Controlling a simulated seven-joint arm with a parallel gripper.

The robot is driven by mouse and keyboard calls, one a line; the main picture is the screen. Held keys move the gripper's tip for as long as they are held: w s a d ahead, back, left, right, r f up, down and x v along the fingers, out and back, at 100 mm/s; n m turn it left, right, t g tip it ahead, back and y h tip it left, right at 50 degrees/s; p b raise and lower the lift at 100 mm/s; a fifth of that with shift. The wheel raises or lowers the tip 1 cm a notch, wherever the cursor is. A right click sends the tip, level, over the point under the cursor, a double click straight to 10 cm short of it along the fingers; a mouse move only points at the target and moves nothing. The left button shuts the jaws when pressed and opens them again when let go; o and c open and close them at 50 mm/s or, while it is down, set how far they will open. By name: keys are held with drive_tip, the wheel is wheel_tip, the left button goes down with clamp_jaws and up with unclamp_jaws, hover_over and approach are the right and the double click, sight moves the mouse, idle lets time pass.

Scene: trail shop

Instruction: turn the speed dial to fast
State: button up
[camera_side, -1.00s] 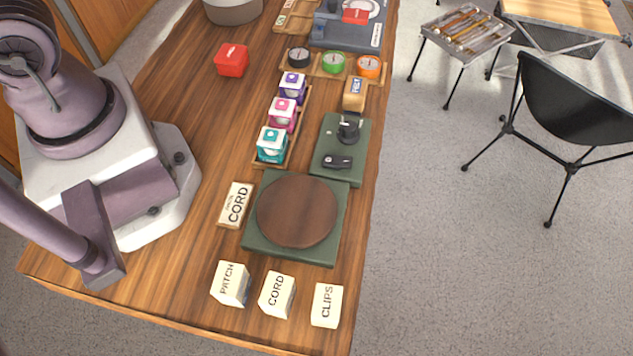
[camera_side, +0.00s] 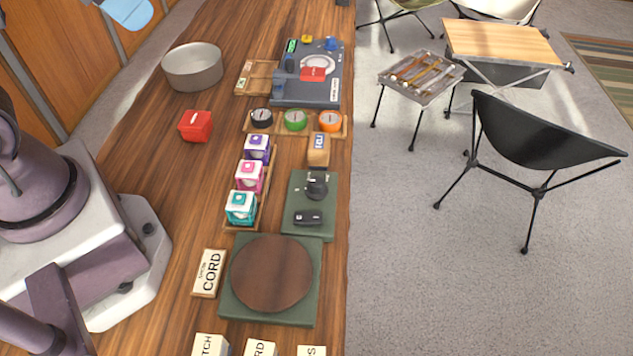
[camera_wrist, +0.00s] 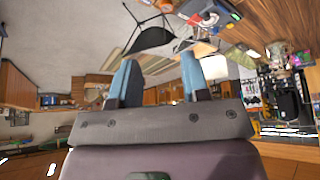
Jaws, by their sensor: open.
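A black round knob (camera_side: 316,186) stands on a green panel (camera_side: 297,232) right of the table's middle, with a black switch-like piece (camera_side: 308,217) in front of it. A round wooden disc (camera_side: 272,272) lies on a green base just before the panel. No dial markings are legible. In the wrist view my gripper (camera_wrist: 158,82) is open, with two blue fingers apart and nothing between them. A light blue part at the top left of the side view looks like my gripper (camera_side: 130,12), high and far from the knob.
Three cubes in a tray (camera_side: 262,213) stand left of the panel, and a small yellow-brown block (camera_side: 318,149) stands behind it. Three round gauges (camera_side: 295,120), a red box (camera_side: 195,125), a grey pot (camera_side: 193,67) and a blue-grey machine (camera_side: 306,90) sit farther back.

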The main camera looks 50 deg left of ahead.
drive_tip(key=shift+o, duration=0.9)
drive_tip(key=shift+d, duration=0.1)
drive_tip(key=n+g, duration=0.6)
drive_tip(key=n, duration=0.5)
approach(316, 181)
wheel_tip(316, 181, down, 9)
drive_tip(key=shift+s+f, duration=0.1)
drive_tip(key=shift+f, duration=0.1)
drive_tip(key=c, duration=0.9)
